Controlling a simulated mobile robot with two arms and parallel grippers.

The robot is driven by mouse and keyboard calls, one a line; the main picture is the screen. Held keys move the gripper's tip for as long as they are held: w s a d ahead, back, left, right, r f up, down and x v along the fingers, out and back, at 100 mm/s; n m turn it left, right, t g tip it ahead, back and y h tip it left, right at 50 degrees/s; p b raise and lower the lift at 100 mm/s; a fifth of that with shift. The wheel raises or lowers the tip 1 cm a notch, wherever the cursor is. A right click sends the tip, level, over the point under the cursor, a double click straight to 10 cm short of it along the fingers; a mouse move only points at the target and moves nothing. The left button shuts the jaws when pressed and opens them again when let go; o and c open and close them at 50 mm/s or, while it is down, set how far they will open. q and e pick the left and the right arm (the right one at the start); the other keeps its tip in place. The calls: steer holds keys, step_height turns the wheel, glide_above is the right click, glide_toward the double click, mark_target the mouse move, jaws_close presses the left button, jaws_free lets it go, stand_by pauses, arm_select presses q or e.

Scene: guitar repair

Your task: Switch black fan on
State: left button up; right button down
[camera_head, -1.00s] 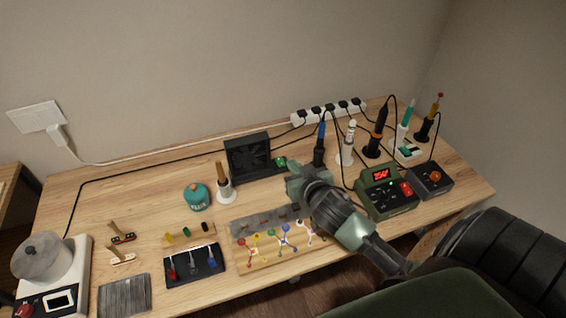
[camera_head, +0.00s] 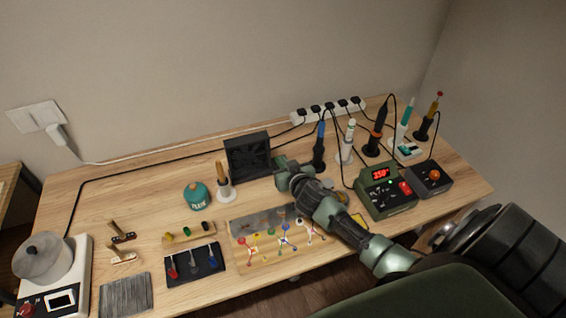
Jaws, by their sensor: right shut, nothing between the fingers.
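The black fan (camera_head: 248,157) stands upright at the back middle of the wooden table in the head view. Its square black frame faces the front. The right side of its base, where a green part showed before, is now hidden by my right gripper. My right gripper (camera_head: 280,163) is shut and empty, with its tip at the fan's lower right side. I cannot tell whether it touches the fan. My left gripper is not in view.
A white power strip (camera_head: 328,111) lies at the back. Soldering irons in stands and a green station with a red display (camera_head: 388,192) are to the right. A teal jar (camera_head: 196,196) and a brush holder (camera_head: 225,190) stand left of the fan. A parts board (camera_head: 240,262) lies in front.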

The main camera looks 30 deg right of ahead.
steer(key=shift+f, duration=0.1)
steer(key=shift+s+a+f+b, duration=0.1)
steer(key=shift+s+f+b, duration=0.1)
steer(key=shift+f+b, duration=0.4)
arm_select(q)
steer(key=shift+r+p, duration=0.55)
steer(key=shift+p, duration=0.6)
arm_select(e)
steer(key=shift+r, duration=1)
steer(key=shift+w, duration=0.1)
steer(key=shift+r+p, duration=0.3)
steer(key=shift+r, duration=0.05)
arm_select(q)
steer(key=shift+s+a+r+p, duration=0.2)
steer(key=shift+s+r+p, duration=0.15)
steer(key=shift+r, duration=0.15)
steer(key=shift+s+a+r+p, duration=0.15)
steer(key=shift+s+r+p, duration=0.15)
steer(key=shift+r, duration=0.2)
arm_select(e)
steer(key=v, duration=1.1)
